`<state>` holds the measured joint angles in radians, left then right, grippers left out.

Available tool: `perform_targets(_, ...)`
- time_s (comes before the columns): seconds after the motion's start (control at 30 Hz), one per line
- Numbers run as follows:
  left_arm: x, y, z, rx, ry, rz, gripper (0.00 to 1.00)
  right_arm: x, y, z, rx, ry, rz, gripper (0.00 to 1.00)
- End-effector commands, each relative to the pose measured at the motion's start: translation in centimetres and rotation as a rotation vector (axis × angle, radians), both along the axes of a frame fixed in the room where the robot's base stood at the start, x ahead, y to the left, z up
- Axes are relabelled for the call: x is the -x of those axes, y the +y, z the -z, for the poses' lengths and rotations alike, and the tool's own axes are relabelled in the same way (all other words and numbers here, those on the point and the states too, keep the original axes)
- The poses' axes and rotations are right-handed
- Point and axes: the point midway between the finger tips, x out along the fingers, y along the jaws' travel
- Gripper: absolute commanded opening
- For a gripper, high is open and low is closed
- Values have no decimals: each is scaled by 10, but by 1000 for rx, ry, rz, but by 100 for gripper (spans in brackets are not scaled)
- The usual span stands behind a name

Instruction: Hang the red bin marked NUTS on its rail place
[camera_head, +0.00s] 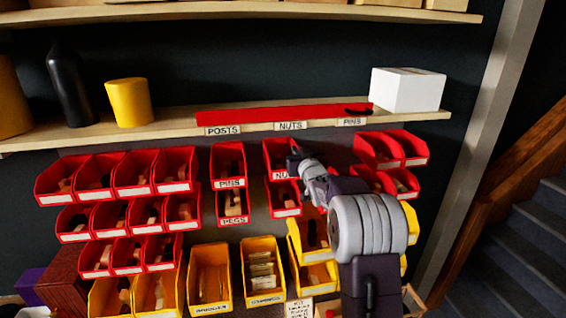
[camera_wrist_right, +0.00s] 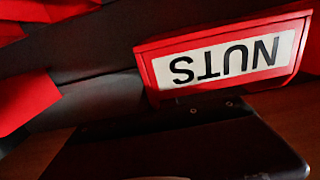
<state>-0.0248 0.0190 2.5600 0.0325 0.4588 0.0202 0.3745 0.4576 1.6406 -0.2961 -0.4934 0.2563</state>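The red bin marked NUTS (camera_head: 279,150) is in the upper row of red bins in the head view, right of the bin marked PINS (camera_head: 228,162). My right gripper (camera_head: 295,160) is at its front right side and hides part of its label. In the right wrist view, the NUTS bin (camera_wrist_right: 222,62) shows upside down, close against a dark part of my gripper. The fingertips are not clear, so I cannot tell if they grip it. The red rail strip (camera_head: 285,114) runs along the shelf, with a NUTS label (camera_head: 291,126) between POSTS and PINS labels. My left gripper is not in view.
A white box (camera_head: 407,90) stands at the shelf's right end; a yellow cup (camera_head: 129,103) and black bottle (camera_head: 70,88) stand at its left. Red bins (camera_head: 134,172) crowd the left, with more at right. Yellow bins (camera_head: 209,278) sit below.

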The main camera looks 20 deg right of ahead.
Motion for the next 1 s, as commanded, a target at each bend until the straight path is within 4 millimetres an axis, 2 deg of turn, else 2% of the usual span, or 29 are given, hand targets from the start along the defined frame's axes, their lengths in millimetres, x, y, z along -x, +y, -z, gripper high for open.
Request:
perform_targets(0.1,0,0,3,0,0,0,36,0,0,4,-1,3,0,0)
perform_targets(0.17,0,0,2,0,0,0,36,0,0,3,-1,4,0,15)
perform_targets(0.2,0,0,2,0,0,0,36,0,0,3,-1,4,0,26)
perform_targets(0.23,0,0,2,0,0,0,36,0,0,3,-1,4,0,29)
perform_targets(0.53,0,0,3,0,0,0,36,1,0,4,-1,4,0,29)
perform_targets(0.63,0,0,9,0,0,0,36,8,2,5,-1,3,1,29)
perform_targets(0.83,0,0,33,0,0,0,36,45,10,5,1,0,1,29)
perform_targets(1.0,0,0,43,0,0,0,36,74,17,1,2,1,1,29)
